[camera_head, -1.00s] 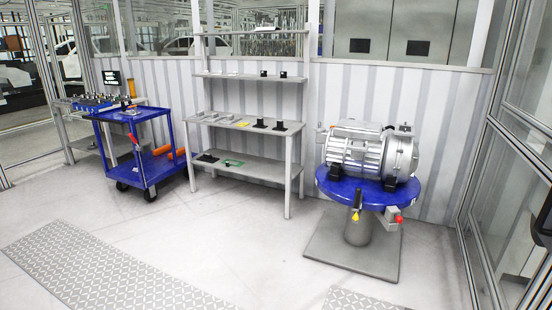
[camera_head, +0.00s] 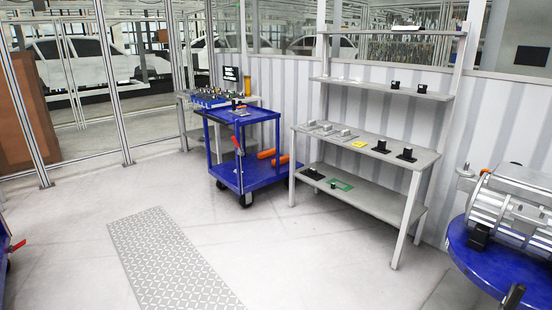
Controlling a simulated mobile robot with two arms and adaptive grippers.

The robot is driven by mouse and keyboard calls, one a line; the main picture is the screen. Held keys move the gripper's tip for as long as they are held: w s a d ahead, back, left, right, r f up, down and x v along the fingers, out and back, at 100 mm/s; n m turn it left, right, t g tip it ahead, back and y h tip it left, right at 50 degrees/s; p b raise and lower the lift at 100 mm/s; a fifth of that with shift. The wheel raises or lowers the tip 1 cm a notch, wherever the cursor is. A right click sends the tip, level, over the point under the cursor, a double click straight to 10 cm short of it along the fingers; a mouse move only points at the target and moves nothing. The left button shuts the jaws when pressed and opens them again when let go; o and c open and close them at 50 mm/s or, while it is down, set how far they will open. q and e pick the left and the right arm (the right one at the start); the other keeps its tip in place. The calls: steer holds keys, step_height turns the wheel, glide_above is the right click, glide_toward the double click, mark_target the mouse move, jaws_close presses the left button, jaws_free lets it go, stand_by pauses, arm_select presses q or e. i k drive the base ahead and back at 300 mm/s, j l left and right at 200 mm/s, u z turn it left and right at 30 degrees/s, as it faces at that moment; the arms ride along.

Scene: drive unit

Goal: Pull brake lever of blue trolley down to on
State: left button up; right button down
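The blue trolley (camera_head: 262,177) stands left of the shelf rack, in the middle left of the head view, with blue upper and lower shelves on black wheels. Its red brake lever (camera_head: 237,144) shows at the trolley's front left post, tilted, some way below the top shelf. The trolley is several steps from me. Neither of my grippers is in the head view.
A grey shelf rack (camera_head: 371,193) stands right of the trolley. A blue round table (camera_head: 486,268) with a metal drive unit (camera_head: 515,207) is at the right edge. Part of another blue object with a red lever (camera_head: 14,245) shows at the left edge. The floor ahead is clear.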

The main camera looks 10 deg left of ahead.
mark_target(237, 146)
steer(key=i+j+u, duration=0.15)
steer(key=i+u, duration=0.2)
steer(key=i, duration=0.4)
steer(key=i+l+u, duration=0.1)
steer(key=i+u, duration=0.25)
steer(key=i, duration=0.45)
steer(key=i+l, duration=0.15)
steer(key=i, duration=1.05)
steer(key=i+l+z, duration=0.15)
steer(key=i, duration=1.05)
steer(key=i+l+u, duration=0.1)
steer(key=i+u, duration=0.25)
steer(key=i, duration=0.45)
